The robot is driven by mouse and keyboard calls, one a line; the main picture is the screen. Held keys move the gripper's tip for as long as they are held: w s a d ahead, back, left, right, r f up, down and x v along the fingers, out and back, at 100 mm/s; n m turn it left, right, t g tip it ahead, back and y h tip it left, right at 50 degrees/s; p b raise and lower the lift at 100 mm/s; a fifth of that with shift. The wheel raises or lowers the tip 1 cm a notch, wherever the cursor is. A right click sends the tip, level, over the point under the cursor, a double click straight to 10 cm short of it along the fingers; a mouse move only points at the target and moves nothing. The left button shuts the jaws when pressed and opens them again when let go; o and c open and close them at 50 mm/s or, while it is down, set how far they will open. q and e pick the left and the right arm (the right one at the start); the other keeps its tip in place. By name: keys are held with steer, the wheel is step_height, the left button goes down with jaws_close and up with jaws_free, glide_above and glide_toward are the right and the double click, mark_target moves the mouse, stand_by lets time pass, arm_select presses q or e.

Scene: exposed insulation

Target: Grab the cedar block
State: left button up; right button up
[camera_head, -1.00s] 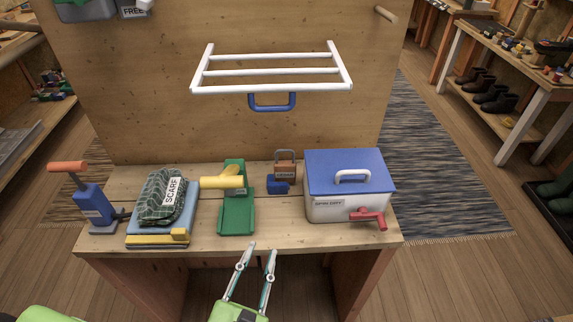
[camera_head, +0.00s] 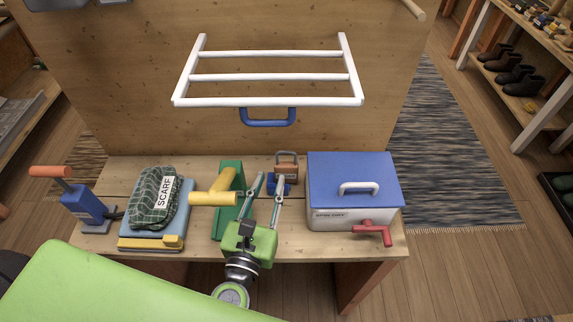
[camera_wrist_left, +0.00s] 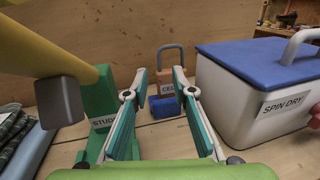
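The cedar block (camera_head: 287,160) is a small brown block with a grey loop on top, at the back of the bench on a blue base (camera_head: 285,187). It also shows, with a partly hidden label, in the left wrist view (camera_wrist_left: 166,80). My left gripper (camera_head: 270,178) is open and empty above the bench, in front of the block. In the left wrist view its fingers (camera_wrist_left: 160,75) point at the block, which appears between the tips and still beyond them. My right gripper is not in view.
The white spin-dry box (camera_head: 325,217) with blue lid and red crank stands right of the block. A green stand (camera_head: 232,170) with a yellow cylinder (camera_head: 215,197) is close on the left. A scarf (camera_head: 152,197) lies farther left. A white rack (camera_head: 270,77) hangs above.

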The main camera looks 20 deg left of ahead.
mark_target(277, 161)
arm_select(q)
steer(key=w, duration=0.1)
steer(key=w+p, duration=0.1)
steer(key=w, duration=0.1)
steer(key=shift+a+r, duration=0.15)
steer(key=w, duration=0.1)
steer(key=w+p, duration=0.1)
steer(key=w, duration=0.1)
steer(key=shift+w+a+f, duration=0.15)
steer(key=shift+w+f, duration=0.15)
steer(key=shift+w, duration=0.05)
jaws_close()
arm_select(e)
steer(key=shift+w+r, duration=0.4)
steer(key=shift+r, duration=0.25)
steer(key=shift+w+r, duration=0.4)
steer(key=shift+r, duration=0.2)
